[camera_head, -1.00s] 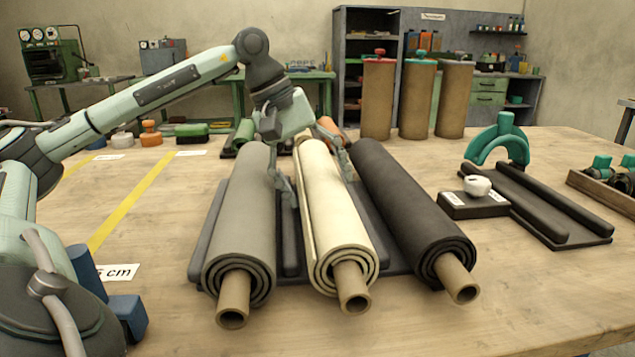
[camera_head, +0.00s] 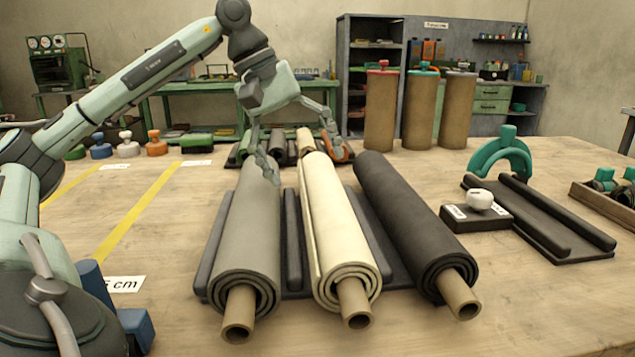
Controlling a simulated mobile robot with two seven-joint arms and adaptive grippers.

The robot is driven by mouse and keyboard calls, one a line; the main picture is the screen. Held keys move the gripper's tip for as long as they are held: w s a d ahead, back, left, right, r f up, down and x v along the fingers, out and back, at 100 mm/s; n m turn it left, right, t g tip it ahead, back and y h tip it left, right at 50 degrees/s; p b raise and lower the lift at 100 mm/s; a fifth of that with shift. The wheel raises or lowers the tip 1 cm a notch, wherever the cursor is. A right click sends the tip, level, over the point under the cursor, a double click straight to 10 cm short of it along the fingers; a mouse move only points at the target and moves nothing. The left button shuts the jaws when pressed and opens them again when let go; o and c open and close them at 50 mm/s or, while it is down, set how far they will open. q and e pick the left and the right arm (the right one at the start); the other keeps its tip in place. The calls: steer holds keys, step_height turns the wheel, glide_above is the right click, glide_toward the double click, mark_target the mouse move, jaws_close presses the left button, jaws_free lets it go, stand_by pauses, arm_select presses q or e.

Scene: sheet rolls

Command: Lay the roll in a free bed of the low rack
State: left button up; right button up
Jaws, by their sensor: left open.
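Three sheet rolls with brown cores lie side by side on the low dark rack (camera_head: 212,245): a grey roll (camera_head: 248,235) on the left, a cream roll (camera_head: 335,225) in the middle and a black roll (camera_head: 410,215) on the right. Dark ridges show between them. My left gripper (camera_head: 306,167) is open above the far end of the rolls. One finger overlaps the grey roll in the picture, and the other is right of the cream roll's far end. The gripper appears to hold nothing. My right gripper is not in view.
An empty dark tray with side rails (camera_head: 545,225) lies at the right, beside a black block with a white knob (camera_head: 480,200) and a green arch (camera_head: 502,155). Tall capped cylinders (camera_head: 380,112) stand behind. Table at left is mostly clear, with yellow stripes.

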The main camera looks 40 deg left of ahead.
arm_select(q)
steer(key=p+v, duration=0.1)
steer(key=v, duration=0.4)
steer(key=shift+r, duration=0.15)
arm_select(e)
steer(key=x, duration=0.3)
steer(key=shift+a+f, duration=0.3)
arm_select(q)
steer(key=shift+s, duration=0.1)
